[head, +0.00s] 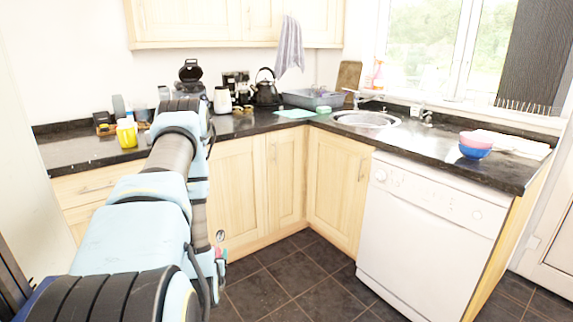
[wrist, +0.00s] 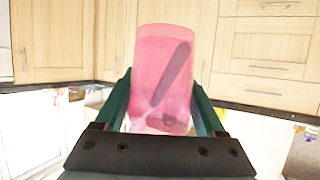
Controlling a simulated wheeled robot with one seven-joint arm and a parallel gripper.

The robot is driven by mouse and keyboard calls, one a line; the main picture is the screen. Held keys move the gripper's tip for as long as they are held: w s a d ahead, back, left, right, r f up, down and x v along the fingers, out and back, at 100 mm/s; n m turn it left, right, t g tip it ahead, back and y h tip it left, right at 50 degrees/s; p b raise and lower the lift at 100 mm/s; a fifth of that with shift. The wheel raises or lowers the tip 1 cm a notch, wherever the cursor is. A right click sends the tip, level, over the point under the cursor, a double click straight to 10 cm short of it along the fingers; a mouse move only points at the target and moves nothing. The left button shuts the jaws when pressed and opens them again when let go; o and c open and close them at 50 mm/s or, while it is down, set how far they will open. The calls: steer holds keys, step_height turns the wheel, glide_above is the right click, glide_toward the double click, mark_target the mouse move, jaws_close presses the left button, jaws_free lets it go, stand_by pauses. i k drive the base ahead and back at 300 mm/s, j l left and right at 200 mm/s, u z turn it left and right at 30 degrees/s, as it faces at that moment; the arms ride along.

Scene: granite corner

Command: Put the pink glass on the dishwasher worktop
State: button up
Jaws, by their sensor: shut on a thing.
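The pink glass (wrist: 163,70) is see-through and fills the middle of the wrist view. My gripper (wrist: 163,98) is shut on it, with one green finger on each side. A dark slanted shape shows through the glass; I cannot tell what it is. In the head view my forearm hides most of the gripper, and a small pink patch (head: 220,254) shows low beside the arm, in front of the cupboards. The dishwasher worktop (head: 425,161) is dark granite above the white dishwasher (head: 428,225), to the right of the gripper.
A pink bowl and a blue bowl (head: 474,153) stand stacked near the worktop's right end, beside a white cloth (head: 512,144). The sink (head: 366,119) lies behind left. The worktop's front left part is clear. A yellow container (head: 126,134) stands on the left counter.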

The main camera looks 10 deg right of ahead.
mark_target(424, 143)
steer(key=i+l+u, duration=0.2)
steer(key=l, duration=0.45)
steer(key=l+u, duration=0.25)
steer(key=l, duration=0.4)
steer(key=i+l+u, duration=0.2)
steer(key=l, duration=0.5)
steer(key=k+l+u, duration=0.4)
steer(key=l, duration=0.35)
steer(key=k+l+u, duration=0.4)
steer(key=k+l, duration=0.25)
steer(key=k, duration=0.05)
